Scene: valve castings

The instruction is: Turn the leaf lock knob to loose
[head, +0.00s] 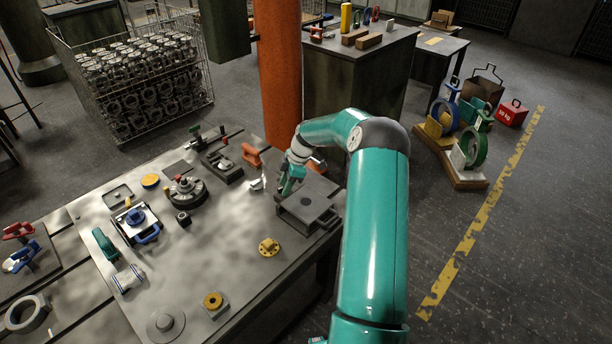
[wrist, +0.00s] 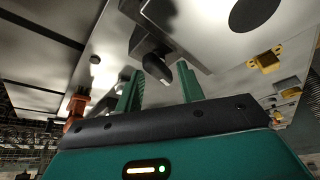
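A dark knob (wrist: 156,66), likely the leaf lock knob, sticks out on a dark stem from the edge of a grey plate (wrist: 215,20). The plate also shows in the head view as a flat block with a round dark spot (head: 310,203). My gripper (head: 288,186) is at the left edge of this block. In the wrist view my gripper (wrist: 160,88) has its two green fingers apart, with the knob between or just beyond their tips. Gaps show on both sides of the knob. I cannot tell the knob's setting. In the head view the gripper hides it.
The grey worktable (head: 240,285) holds a round clamp fixture (head: 186,193), a blue-handled fixture (head: 137,220), a yellow flanged part (head: 268,247) and an orange piece (head: 251,155) near the gripper. An orange column (head: 280,75) stands behind. Bare tabletop lies left of the block.

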